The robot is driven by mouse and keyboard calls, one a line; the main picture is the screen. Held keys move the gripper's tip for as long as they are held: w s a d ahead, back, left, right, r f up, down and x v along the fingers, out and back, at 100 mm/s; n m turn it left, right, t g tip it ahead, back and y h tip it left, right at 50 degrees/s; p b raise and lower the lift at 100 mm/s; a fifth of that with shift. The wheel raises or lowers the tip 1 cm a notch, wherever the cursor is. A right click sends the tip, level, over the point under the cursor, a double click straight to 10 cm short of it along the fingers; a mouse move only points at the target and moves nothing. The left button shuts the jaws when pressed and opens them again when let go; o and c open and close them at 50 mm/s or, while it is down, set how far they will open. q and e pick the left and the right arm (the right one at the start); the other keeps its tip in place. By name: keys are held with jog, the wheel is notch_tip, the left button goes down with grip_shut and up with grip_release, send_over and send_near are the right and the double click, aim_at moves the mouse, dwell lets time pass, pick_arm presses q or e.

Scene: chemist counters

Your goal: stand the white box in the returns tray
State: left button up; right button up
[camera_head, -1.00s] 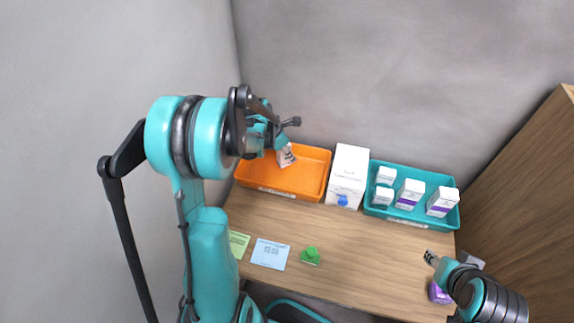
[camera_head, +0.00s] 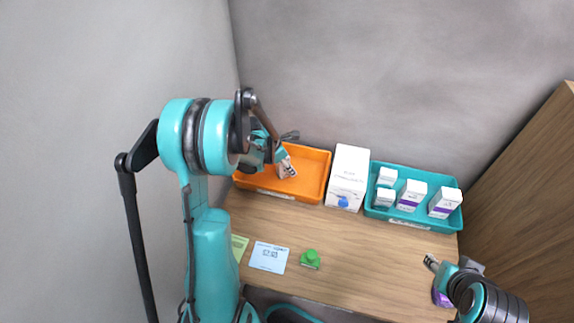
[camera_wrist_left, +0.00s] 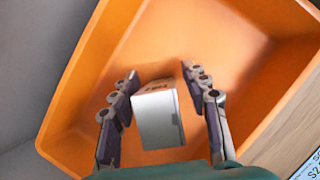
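The orange tray (camera_head: 315,173) stands at the back left of the counter. I take it as the returns tray, but its label is too small to read. The white box (camera_head: 287,170) is inside it, towards the left, and looks tilted in the head view. In the left wrist view the white box (camera_wrist_left: 158,117) sits between the fingers of my left gripper (camera_wrist_left: 162,105), with a gap on each side. That gripper (camera_head: 284,146) is open over the tray. My right gripper (camera_head: 432,263) is at the counter's right front; its fingers are too small to judge.
A large white carton (camera_head: 348,175) stands right of the orange tray. A teal tray (camera_head: 410,218) beyond it holds several white boxes. A green-topped item (camera_head: 310,259) and a blue card (camera_head: 269,257) lie in front. A purple item (camera_head: 440,298) is beside my right arm.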

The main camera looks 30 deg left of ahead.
pick_arm(q)
jog(key=shift+r, duration=0.15)
jog(key=shift+s+r+p, duration=0.1)
jog(key=shift+r+p, duration=0.2)
jog(key=shift+r, duration=0.05)
jog(key=p+v, duration=0.3)
jog(key=v, duration=0.8)
jog(key=s+d+r+m+t+y, duration=0.1)
jog(key=s+d+r+m, duration=0.3)
jog(key=s+d+m, duration=0.4)
jog(key=s+d+r+m+t+y, duration=0.1)
jog(key=s+d+r+m, duration=0.4)
jog(key=m, duration=1.6)
jog(key=s+d+t, duration=0.1)
jog(key=s+d, duration=0.2)
jog(key=shift+s+r+m, duration=0.15)
jog(key=shift+r+m, duration=0.05)
jog(key=shift+m, duration=0.2)
jog(key=shift+d, duration=0.1)
jog(key=shift+f, duration=0.1)
